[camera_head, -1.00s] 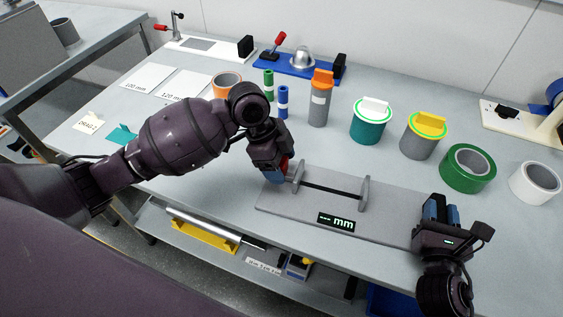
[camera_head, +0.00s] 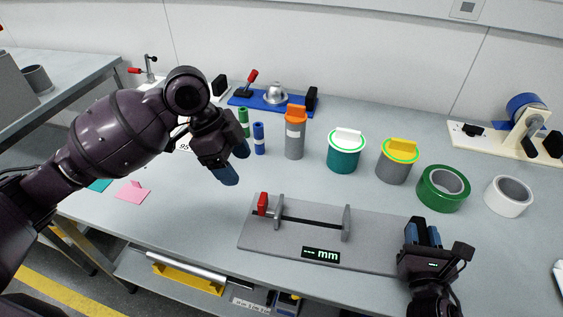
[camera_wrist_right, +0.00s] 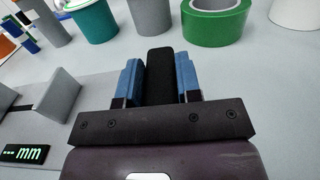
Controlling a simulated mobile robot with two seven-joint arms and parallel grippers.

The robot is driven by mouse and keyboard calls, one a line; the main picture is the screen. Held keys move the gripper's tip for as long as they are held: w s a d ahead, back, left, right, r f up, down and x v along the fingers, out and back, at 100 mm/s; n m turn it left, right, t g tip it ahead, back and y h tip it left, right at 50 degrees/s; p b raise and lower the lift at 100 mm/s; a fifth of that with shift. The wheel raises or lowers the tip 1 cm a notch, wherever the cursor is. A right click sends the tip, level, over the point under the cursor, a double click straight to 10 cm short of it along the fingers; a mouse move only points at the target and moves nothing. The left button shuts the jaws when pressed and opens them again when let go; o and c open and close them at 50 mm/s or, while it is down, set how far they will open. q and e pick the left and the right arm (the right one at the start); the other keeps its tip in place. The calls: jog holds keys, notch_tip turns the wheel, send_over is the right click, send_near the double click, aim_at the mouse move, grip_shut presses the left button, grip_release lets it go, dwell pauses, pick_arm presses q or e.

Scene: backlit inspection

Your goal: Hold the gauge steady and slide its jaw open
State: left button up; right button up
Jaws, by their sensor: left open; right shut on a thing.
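The gauge is a flat grey base (camera_head: 290,235) with a dark rail, a jaw plate (camera_head: 280,210) at the left with a red tab (camera_head: 262,203) beside it, and another jaw plate (camera_head: 346,222) to the right. Its display (camera_head: 321,255) shows dashes and "mm". My left gripper (camera_head: 232,161) is open and empty, above and left of the red tab, apart from it. My right gripper (camera_head: 423,233) is at the base's right end. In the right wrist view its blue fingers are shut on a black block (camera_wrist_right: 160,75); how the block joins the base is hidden.
Behind the gauge stand a grey canister with an orange top (camera_head: 295,135), a teal tub (camera_head: 344,155), a grey tub with a yellow lid (camera_head: 396,163), green tape (camera_head: 443,188) and white tape (camera_head: 508,196). A pink card (camera_head: 132,192) lies left. The table between card and gauge is clear.

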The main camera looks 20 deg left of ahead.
jog(key=shift+d+f, duration=0.1)
jog(key=shift+f, duration=0.15)
jog(key=o, duration=1)
jog(key=shift+o, duration=0.5)
jog(key=shift+r, duration=0.15)
jog(key=shift+s, duration=0.1)
